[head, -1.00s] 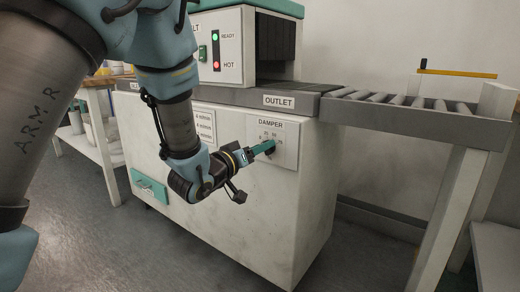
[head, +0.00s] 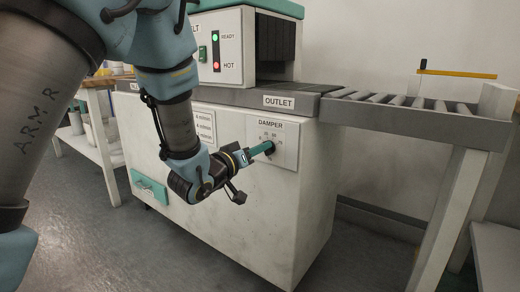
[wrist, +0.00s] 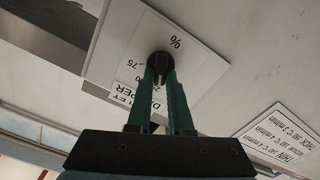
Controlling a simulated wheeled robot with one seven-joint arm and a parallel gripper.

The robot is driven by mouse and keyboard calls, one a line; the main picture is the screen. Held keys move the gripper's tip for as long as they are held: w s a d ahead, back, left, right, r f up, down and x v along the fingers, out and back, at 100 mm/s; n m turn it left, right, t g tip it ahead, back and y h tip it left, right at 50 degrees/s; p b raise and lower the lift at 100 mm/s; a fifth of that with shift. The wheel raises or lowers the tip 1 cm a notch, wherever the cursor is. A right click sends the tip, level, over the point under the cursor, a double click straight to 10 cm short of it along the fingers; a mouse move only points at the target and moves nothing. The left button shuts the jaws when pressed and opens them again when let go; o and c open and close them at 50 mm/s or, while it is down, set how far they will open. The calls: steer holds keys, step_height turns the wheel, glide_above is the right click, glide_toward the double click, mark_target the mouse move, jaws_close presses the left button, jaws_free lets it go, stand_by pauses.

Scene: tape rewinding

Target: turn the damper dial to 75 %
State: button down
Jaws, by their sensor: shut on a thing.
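The damper dial (wrist: 159,62) is a small dark knob on a white plate (head: 287,152) marked DAMPER. The plate is on the front of a pale machine, below the OUTLET label. My gripper (wrist: 162,78) is shut on the dial, with its two green fingers on either side of it. In the wrist view the plate appears turned over, with "75" to the left of the dial and a "%" sign above it. The fingers hide part of the scale. I cannot tell which mark the dial points to. In the head view the fingertips cover most of the dial.
A printed notice (wrist: 283,135) is on the machine front beside the damper plate. The control panel (head: 221,45) above has a green READY light and a red HOT light. A roller conveyor (head: 410,110) extends right from the outlet.

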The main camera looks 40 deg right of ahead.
steer(key=shift+m, duration=0.3)
steer(key=shift+s+d+f+m+b, duration=0.1)
steer(key=shift+s+m+b, duration=0.1)
steer(key=shift+m+b, duration=1.95)
steer(key=shift+s+a+f+m+b, duration=0.15)
steer(key=shift+m+b, duration=0.7)
steer(key=shift+m, duration=2.45)
steer(key=shift+s+d+m+b, duration=0.2)
steer(key=shift+m+b, duration=1.3)
steer(key=shift+m, duration=1.25)
steer(key=c, duration=0.8)
jaws_free()
steer(key=shift+r, duration=0.1)
steer(key=a, duration=0.3)
steer(key=s+a+p, duration=0.1)
steer(key=a, duration=0.3)
steer(key=s+a+p, duration=0.1)
steer(key=a, duration=0.2)
steer(key=shift+a, duration=0.35)
